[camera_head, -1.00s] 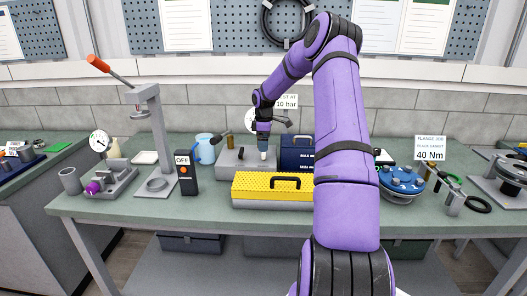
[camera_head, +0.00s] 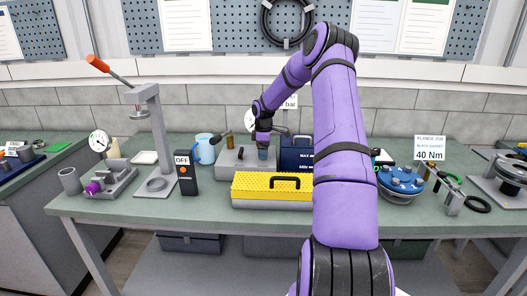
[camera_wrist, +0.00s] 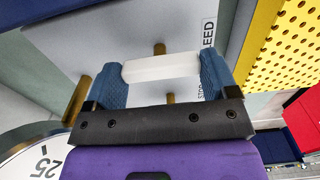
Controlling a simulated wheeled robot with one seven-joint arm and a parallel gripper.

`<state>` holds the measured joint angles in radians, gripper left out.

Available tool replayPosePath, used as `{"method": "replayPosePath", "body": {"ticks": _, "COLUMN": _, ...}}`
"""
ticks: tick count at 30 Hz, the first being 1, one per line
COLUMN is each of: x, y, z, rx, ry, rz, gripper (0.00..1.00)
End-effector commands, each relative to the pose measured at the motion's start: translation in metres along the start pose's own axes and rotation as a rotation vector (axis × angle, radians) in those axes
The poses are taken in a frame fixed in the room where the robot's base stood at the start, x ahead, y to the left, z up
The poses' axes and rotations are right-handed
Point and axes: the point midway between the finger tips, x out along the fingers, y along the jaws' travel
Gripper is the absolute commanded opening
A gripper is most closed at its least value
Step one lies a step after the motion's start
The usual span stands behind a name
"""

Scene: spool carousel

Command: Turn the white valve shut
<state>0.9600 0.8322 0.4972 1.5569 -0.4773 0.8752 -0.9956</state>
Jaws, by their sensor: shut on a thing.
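The white valve handle (camera_wrist: 160,67) is a short white bar on the grey block (camera_wrist: 80,45) in the wrist view. My gripper (camera_wrist: 163,72) is shut on it, with one blue finger at each end of the bar. A brass stem shows close to the handle. In the head view my gripper (camera_head: 262,153) points down at the grey block (camera_head: 232,160) at the back of the bench, and its fingers hide the handle there. Part of a label ending in "EED" and a partly covered "STOP" marking show on the block.
A yellow perforated box (camera_head: 247,192) stands in front of the block and a dark blue case (camera_head: 297,152) to its right. A pressure gauge (camera_wrist: 28,162) is close to my gripper. A black "OFF" box (camera_head: 187,175) and a press (camera_head: 157,140) stand left.

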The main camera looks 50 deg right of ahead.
Motion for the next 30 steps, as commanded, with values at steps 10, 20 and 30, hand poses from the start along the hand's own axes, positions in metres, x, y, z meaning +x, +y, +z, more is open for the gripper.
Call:
{"method": "replayPosePath", "body": {"ticks": 10, "x": -0.0004, "y": 0.0003, "z": -0.0003, "rx": 0.093, "ry": -0.002, "rz": 0.001, "gripper": 0.56}}
{"method": "replayPosePath", "body": {"ticks": 20, "x": -0.0007, "y": 0.0003, "z": -0.0007, "rx": 0.362, "ry": -0.001, "rz": 0.002, "gripper": 0.56}}
{"method": "replayPosePath", "body": {"ticks": 30, "x": -0.0001, "y": 0.0002, "z": -0.0006, "rx": 0.687, "ry": -0.002, "rz": 0.002, "gripper": 0.56}}
